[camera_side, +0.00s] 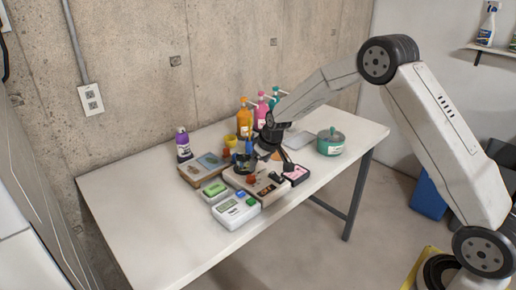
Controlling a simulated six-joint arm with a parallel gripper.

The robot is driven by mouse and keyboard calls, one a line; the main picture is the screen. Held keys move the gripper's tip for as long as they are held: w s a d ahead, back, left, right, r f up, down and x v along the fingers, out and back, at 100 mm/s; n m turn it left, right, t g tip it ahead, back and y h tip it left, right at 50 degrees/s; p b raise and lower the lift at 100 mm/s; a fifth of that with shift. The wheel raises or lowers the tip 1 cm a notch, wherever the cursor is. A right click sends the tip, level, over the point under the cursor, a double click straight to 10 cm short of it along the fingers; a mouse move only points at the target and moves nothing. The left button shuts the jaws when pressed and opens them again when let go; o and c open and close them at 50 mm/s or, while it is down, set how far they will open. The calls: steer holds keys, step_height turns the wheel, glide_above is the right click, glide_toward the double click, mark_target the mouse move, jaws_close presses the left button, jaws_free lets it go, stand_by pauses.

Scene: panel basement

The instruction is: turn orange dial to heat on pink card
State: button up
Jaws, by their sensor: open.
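A panel (270,190) with a light face and dark parts lies on the white table. My gripper (265,165) is above it, pointing down, with its dark fingers apart. Small orange parts show near the fingers, one of them an orange piece (276,156) just under the gripper. I cannot tell for sure which of these is the orange dial or where it points. A pink card (297,172) lies in a dark holder at the panel's right. The fingers hide part of the panel. I see nothing held.
White box with green display (236,209) and green-topped device (215,189) stand in front. Orange bottle (244,119) and pink bottle (261,109) stand behind; green pot (330,143) right. The table's left is clear.

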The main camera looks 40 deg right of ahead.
mark_target(251, 177)
steer(key=shift+w+d+f, duration=0.2)
steer(key=shift+w+f, duration=0.05)
steer(key=shift+w, duration=0.25)
steer(key=shift+x, duration=3.85)
jaws_close()
